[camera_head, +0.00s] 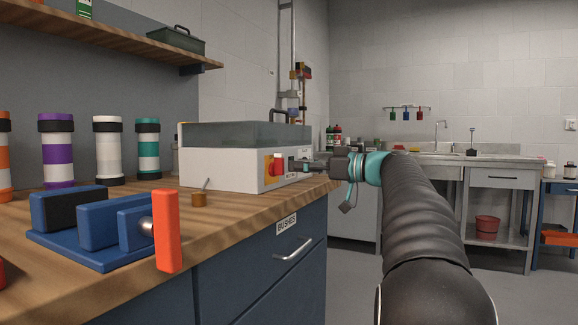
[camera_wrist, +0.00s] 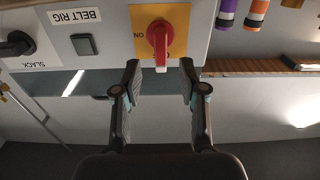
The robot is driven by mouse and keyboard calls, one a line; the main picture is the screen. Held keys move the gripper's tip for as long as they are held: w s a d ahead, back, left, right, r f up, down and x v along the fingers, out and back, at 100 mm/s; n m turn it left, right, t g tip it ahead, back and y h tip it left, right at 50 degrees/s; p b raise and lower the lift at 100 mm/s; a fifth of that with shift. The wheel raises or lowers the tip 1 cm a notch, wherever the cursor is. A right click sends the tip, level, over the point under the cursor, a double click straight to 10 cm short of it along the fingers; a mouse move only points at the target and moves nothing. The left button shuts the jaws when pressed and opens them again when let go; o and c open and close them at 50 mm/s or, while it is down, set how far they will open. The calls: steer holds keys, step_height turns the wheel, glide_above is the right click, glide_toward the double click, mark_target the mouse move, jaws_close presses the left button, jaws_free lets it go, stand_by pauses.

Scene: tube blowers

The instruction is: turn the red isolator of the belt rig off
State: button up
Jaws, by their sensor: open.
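The belt rig (camera_head: 222,165) is a white box with a grey see-through cover on the wooden bench. Its red isolator (camera_head: 276,166) sits on a yellow plate on the box's face. In the wrist view the isolator (camera_wrist: 160,42) has its handle upright in the picture, with a pale mark at its lower end and small lettering to the left. My gripper (camera_wrist: 160,72) is open and empty. Its fingertips are left and right of the handle's lower end, apart from it. In the head view my gripper (camera_head: 302,165) is just right of the isolator, its fingertips small and partly hidden.
A dark switch (camera_wrist: 84,44) and a black knob (camera_wrist: 16,44) marked SLACK are left of the isolator in the wrist view. A blue vise with an orange handle (camera_head: 167,231) stands at the bench front. Striped tubes (camera_head: 107,150) stand behind it.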

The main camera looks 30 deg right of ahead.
steer(key=v, duration=0.7)
stand_by(0.5)
